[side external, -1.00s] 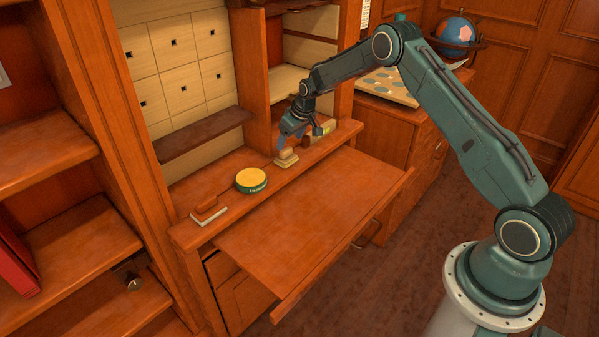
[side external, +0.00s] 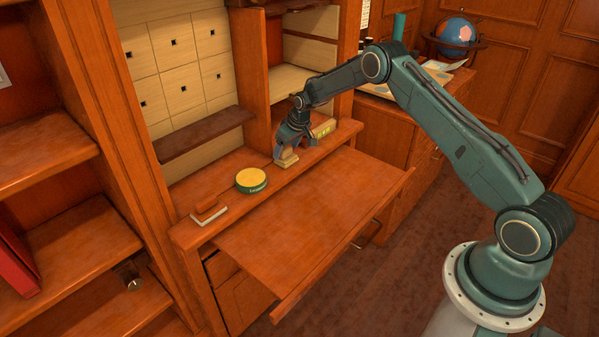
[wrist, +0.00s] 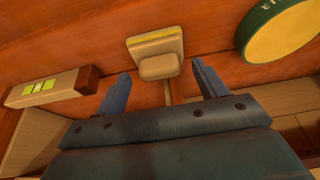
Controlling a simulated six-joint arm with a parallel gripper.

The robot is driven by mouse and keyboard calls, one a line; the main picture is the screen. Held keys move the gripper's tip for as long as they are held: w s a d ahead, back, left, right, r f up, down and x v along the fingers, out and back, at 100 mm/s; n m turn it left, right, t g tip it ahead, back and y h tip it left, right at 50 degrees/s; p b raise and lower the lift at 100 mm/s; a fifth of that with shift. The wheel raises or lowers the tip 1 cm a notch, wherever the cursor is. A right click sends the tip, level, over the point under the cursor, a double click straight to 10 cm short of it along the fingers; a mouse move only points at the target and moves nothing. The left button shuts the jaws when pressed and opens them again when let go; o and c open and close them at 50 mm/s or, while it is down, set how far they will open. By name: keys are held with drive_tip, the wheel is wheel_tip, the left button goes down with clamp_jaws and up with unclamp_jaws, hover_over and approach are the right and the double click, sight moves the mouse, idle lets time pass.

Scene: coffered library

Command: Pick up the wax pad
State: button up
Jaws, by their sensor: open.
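A tan pad (side external: 287,162) with a raised block-like handle and a yellow layer sits on the raised ledge of the desk; I take it for the wax pad. It also shows in the wrist view (wrist: 155,43), top centre, its handle towards my gripper. My gripper (wrist: 161,70) is open, one finger on each side of the handle, with visible gaps; I see no contact. In the side view my gripper (side external: 283,151) is low over the pad and partly hides it.
A round yellow-topped green tin (side external: 251,180) stands left of the pad. A brown-topped white block (side external: 209,210) lies farther left. A pale box with a yellow-green label (side external: 323,130) is close on the right. The lower desk leaf (side external: 310,220) is clear.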

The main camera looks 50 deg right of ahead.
sight(287, 150)
drive_tip(key=c, duration=1.1)
drive_tip(key=shift+r, duration=0.2)
wheel_tip(287, 150, up, 20)
drive_tip(key=shift+f, duration=0.15)
drive_tip(key=o, duration=0.4)
drive_tip(key=shift+c, duration=1.3)
